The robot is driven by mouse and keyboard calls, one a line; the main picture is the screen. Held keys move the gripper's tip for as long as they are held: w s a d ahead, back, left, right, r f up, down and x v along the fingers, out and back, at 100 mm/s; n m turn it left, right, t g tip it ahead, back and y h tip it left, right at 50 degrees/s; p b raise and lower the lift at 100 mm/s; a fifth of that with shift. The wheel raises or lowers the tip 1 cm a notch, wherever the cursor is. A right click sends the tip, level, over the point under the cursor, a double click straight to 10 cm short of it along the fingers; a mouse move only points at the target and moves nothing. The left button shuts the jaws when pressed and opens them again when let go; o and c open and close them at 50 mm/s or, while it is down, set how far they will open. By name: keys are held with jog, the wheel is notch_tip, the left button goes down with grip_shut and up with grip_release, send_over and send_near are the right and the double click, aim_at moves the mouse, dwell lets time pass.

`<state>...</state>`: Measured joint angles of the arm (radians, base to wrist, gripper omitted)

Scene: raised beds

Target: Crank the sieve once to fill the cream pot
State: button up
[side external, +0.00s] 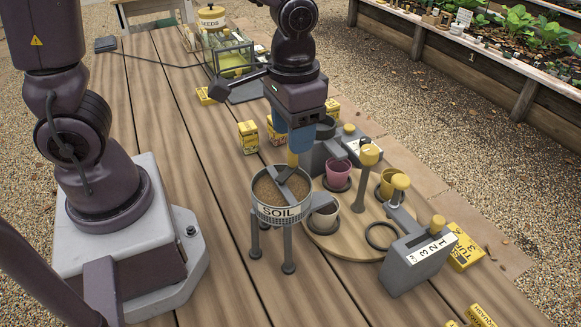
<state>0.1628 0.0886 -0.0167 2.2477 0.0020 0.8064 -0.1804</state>
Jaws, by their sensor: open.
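The sieve (282,213) is a round grey bin on legs, marked SOIL and full of brown soil. A yellow crank knob (293,158) stands above its right part on a grey arm. My gripper (291,145) is open, its blue fingers pointing down at the knob from just above or around it. I cannot tell whether they touch it. The cream pot (325,219) sits on the round wooden turntable (340,245), right of the sieve and below its grey chute. The chute hides part of the pot, and its contents are unclear.
A pink pot (337,174) and a yellow pot (385,186) also stand on the turntable, beside an empty dark ring (382,236). A yellow-topped post (368,158) and a grey numbered box (416,264) are close by. Yellow boxes (248,137) stand behind the sieve.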

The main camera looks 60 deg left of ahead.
jog(key=shift+r, duration=2.3)
jog(key=shift+s+f, duration=0.2)
jog(key=s+a+r+t, duration=0.5)
jog(key=s+r, duration=0.3)
jog(key=shift+s+t, duration=0.2)
jog(key=shift+t, duration=0.1)
